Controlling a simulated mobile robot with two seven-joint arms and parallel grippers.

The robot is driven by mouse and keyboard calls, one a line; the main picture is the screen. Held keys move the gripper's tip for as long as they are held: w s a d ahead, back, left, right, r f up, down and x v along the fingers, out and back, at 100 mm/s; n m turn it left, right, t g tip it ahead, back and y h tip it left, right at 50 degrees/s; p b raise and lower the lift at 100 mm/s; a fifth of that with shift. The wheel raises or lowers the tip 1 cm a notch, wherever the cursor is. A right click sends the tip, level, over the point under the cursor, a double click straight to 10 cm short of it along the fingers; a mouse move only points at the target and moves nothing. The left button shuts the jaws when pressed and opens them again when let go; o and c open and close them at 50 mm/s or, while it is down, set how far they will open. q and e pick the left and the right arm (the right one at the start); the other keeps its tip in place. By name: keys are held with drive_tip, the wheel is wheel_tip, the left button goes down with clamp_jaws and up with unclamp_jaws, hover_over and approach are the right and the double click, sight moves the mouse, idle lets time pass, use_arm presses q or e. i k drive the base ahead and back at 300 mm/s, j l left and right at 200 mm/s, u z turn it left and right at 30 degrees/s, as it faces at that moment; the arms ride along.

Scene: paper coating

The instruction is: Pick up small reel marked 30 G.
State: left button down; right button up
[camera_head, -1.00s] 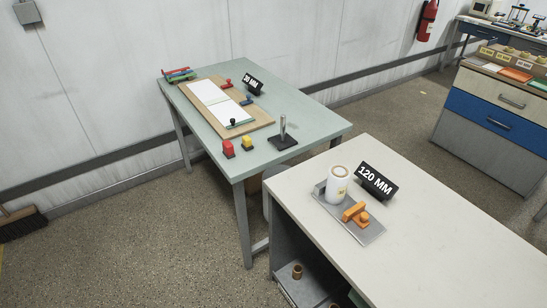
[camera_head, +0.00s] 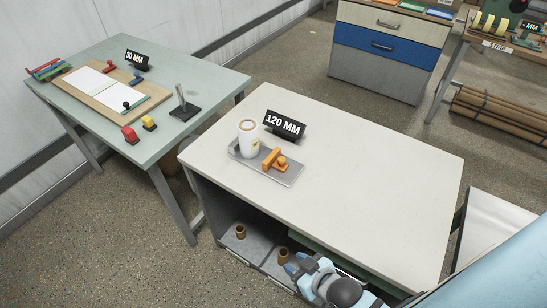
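No reel with a readable 30 G mark shows. A white roll (camera_head: 248,137) stands upright on a grey tray (camera_head: 285,178) beside an orange tool (camera_head: 273,160), on the cream table. Two small brown cores, one on the left (camera_head: 240,232) and one on the right (camera_head: 284,256), sit on the shelf below the tabletop. My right gripper (camera_head: 295,265) is at the bottom, by the table's front edge, close to the right core in the picture. I cannot tell whether it is open. My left gripper is not in view.
A "120 MM" sign (camera_head: 285,125) stands behind the tray. The cream table's right half (camera_head: 390,190) is clear. A green table (camera_head: 185,75) with stamps is at left. A blue-drawer cabinet (camera_head: 385,60) and a "STRIP" rack (camera_head: 497,46) with several coloured reels stand behind.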

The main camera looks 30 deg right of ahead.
sight(247, 128)
drive_tip(key=i+j+z, duration=0.15)
drive_tip(key=z, duration=0.2)
drive_tip(key=i+j+z, duration=0.1)
drive_tip(key=z, duration=0.3)
drive_tip(key=i+j+z, duration=0.1)
drive_tip(key=j+z, duration=0.25)
drive_tip(key=i+j+z, duration=0.1)
drive_tip(key=j, duration=0.2)
drive_tip(key=i+j+z, duration=0.1)
drive_tip(key=j, duration=0.2)
drive_tip(key=i+j+z, duration=0.15)
drive_tip(key=j, duration=0.55)
drive_tip(key=i+j, duration=0.1)
drive_tip(key=j, duration=0.3)
